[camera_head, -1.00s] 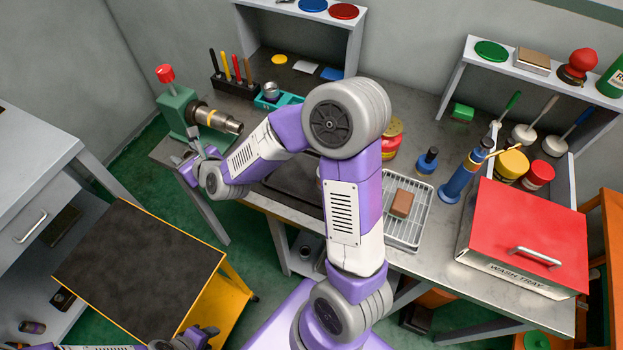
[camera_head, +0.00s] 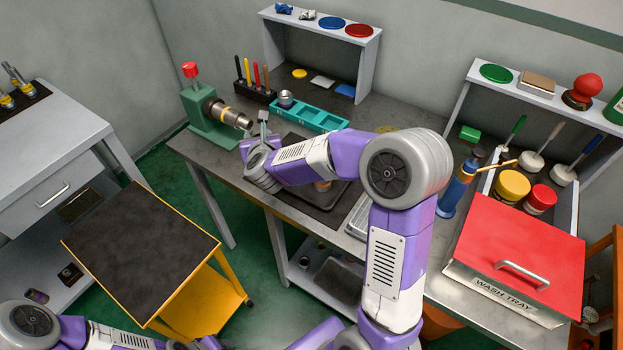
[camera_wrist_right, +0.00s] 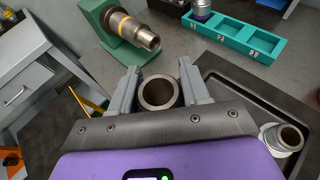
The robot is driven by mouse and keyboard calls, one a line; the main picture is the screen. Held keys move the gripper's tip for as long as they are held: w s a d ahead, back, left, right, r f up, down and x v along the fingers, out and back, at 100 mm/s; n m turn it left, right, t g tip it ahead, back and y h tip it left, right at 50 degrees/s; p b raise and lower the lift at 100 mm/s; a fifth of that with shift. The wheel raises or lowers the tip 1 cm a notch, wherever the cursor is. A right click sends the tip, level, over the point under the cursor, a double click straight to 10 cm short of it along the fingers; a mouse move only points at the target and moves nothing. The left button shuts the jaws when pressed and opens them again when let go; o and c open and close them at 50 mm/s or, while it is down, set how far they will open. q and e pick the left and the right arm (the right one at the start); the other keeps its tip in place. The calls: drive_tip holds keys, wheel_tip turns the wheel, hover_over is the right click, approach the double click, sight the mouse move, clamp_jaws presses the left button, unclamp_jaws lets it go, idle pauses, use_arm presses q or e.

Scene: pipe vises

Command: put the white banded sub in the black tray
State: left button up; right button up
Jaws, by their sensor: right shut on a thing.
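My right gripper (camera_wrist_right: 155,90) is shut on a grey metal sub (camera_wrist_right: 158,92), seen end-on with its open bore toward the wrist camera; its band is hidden. In the head view my right gripper (camera_head: 264,124) is above the bench, just right of the vise's pipe end. The black tray (camera_head: 342,202) is partly hidden by my right arm; its rim (camera_wrist_right: 230,75) shows at right in the wrist view. A sub with a pale side (camera_wrist_right: 283,138) stands in it. My left gripper (camera_head: 207,343) is at the bottom edge, its jaws unclear.
A green vise (camera_head: 205,112) holds a yellow-banded pipe piece (camera_wrist_right: 128,27). A teal compartment tray (camera_head: 318,117) lies behind the black tray, with a metal piece (camera_wrist_right: 202,8) in one end. A red-lidded wash tray (camera_head: 520,240) stands at right. A dark-topped cart (camera_head: 140,245) is at front left.

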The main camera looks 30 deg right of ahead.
drive_tip(key=d+f+m+g+h+b, duration=0.1)
drive_tip(key=d+m+g+h+b, duration=0.5)
drive_tip(key=d, duration=0.5)
drive_tip(key=shift+m+t+h, duration=0.4)
drive_tip(key=shift+m, duration=0.3)
drive_tip(key=f+b, duration=0.1)
drive_tip(key=f, duration=0.2)
drive_tip(key=f+b, duration=0.1)
drive_tip(key=f, duration=0.2)
drive_tip(key=f+b, duration=0.1)
drive_tip(key=f, duration=0.2)
drive_tip(key=shift+s+d+f, duration=0.1)
drive_tip(key=shift+s+f, duration=0.15)
drive_tip(key=shift+f, duration=0.1)
drive_tip(key=o, duration=1.2)
drive_tip(key=shift+o, duration=0.2)
